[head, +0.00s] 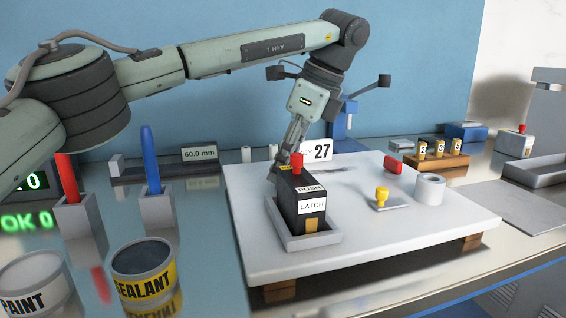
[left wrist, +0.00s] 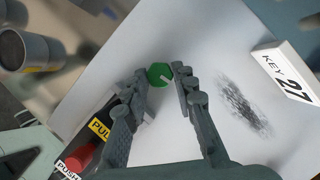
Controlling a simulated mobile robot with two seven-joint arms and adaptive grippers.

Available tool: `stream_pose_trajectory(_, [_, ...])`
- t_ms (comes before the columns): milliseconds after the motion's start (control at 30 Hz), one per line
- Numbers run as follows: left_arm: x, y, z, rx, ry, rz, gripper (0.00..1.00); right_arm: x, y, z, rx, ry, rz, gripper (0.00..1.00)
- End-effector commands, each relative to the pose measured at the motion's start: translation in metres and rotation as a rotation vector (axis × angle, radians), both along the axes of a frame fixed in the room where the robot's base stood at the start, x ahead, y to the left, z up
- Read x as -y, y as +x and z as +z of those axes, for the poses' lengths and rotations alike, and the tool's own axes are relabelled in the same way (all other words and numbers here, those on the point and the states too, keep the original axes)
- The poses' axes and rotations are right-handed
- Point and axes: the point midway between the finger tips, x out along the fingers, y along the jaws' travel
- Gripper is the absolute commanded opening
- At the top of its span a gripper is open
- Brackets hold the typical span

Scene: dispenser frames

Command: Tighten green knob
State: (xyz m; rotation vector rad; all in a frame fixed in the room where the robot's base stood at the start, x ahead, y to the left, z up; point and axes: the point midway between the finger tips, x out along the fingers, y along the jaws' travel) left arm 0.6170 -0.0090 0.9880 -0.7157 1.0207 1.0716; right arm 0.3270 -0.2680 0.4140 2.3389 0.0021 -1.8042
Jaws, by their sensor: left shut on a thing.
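The green knob (left wrist: 157,72) shows in the left wrist view, between my left gripper's fingertips (left wrist: 161,76). It has a pale mark on its top. My left gripper is shut on it. In the head view my left gripper (head: 281,160) points down behind the black latch box (head: 288,210), and the knob is hidden there. My right gripper is in neither view.
The latch box, with a red button (head: 297,160), stands in a grey tray (head: 310,242) close to my left gripper. A "KEY 27" sign (left wrist: 289,76) stands on the white board (head: 390,232). A yellow knob (head: 382,194) and a white roll (head: 429,189) are to the right.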

Motion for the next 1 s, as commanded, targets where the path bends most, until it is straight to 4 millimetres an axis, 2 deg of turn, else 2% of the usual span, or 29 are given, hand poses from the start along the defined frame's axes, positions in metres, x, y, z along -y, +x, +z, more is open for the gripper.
stream_pose_trajectory(233, [0.0, 0.0, 0.001, 0.003, -0.002, 0.0, 0.0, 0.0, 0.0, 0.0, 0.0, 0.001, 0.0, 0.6])
stream_pose_trajectory(267, [0.0, 0.0, 0.001, 0.002, -0.002, -0.001, 0.3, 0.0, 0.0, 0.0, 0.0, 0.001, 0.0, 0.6])
stream_pose_trajectory(400, [0.0, 0.0, 0.001, 0.002, -0.001, -0.001, 0.47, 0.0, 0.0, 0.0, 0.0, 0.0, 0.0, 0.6])
stream_pose_trajectory(767, [0.002, 0.0, 0.004, 0.001, 0.0, -0.002, 0.47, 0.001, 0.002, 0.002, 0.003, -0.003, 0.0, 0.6])
stream_pose_trajectory(867, [0.006, -0.002, 0.016, 0.005, 0.0, -0.001, 0.47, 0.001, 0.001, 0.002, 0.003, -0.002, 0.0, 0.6])
stream_pose_trajectory(1000, [0.017, -0.006, 0.043, 0.008, 0.001, 0.0, 0.47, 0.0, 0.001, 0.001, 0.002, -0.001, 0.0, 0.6])
